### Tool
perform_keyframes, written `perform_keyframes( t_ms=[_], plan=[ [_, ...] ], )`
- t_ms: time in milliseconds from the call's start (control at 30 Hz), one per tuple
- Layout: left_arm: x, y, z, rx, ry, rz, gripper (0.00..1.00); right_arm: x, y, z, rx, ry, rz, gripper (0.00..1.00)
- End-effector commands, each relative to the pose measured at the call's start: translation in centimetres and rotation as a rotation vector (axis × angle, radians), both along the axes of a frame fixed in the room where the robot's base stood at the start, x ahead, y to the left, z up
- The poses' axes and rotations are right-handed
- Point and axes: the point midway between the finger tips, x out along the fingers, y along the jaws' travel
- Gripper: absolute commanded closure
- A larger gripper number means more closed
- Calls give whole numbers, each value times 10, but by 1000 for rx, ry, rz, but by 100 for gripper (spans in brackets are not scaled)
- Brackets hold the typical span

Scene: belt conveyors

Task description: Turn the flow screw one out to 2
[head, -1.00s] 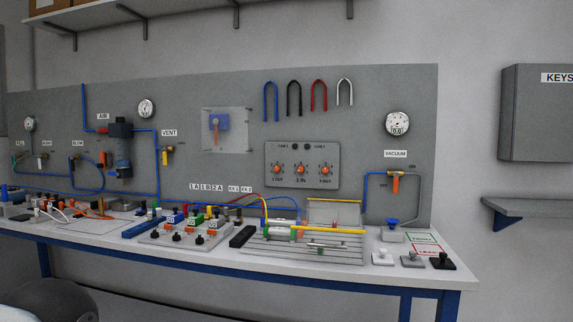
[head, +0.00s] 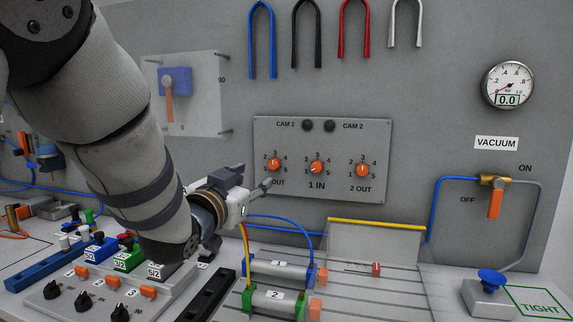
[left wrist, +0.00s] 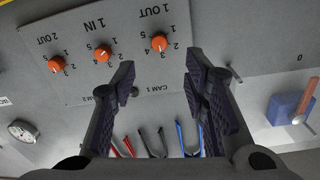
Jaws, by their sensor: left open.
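The flow panel (head: 380,134) on the grey board carries three orange screws with number scales. The 1 OUT screw (head: 274,164) is the left one in the head view; I cannot read its setting surely. My left gripper (head: 267,184) is just below and in front of it, hiding part of its label. In the left wrist view, turned upside down, the 1 OUT screw (left wrist: 159,43) shows beyond the gap between the two fingers. The left gripper (left wrist: 160,68) is open and empty there, apart from the screw. My right gripper is not in view.
The 1 IN screw (head: 317,167) and 2 OUT screw (head: 362,170) sit to the right. Cylinders (head: 279,271) stand on the bench below. A clear plate (head: 205,115) with a blue valve is at left.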

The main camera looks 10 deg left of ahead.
Motion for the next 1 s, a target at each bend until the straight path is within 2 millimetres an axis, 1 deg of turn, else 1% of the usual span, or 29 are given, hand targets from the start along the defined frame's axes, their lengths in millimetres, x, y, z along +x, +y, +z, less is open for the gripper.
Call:
perform_keyframes(
  t_ms=[67, 133, 300, 400, 500, 633, 900, 933, 967, 1000],
  plan=[
    [8, -1, 1, 1, -2, -1, 59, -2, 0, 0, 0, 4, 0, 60],
    [22, -2, -1, 1, -2, -2, 59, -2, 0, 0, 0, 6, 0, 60],
    [68, -6, -2, 1, 0, -2, 59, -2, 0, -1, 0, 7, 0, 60],
    [91, -7, -3, 0, 1, -1, 59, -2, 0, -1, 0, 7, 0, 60],
    [107, -9, -1, -1, 0, -1, 59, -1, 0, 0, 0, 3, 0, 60],
    [117, -9, -1, 0, 0, -1, 59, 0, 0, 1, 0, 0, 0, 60],
    [119, -10, -2, 0, 2, -1, 59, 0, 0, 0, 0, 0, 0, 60],
    [119, -9, -2, 0, 2, -1, 64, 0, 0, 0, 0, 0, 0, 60],
    [119, -10, -2, 0, 2, -1, 70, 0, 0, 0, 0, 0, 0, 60],
    [119, -10, -2, 0, 2, -1, 80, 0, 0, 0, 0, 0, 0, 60]
  ],
)
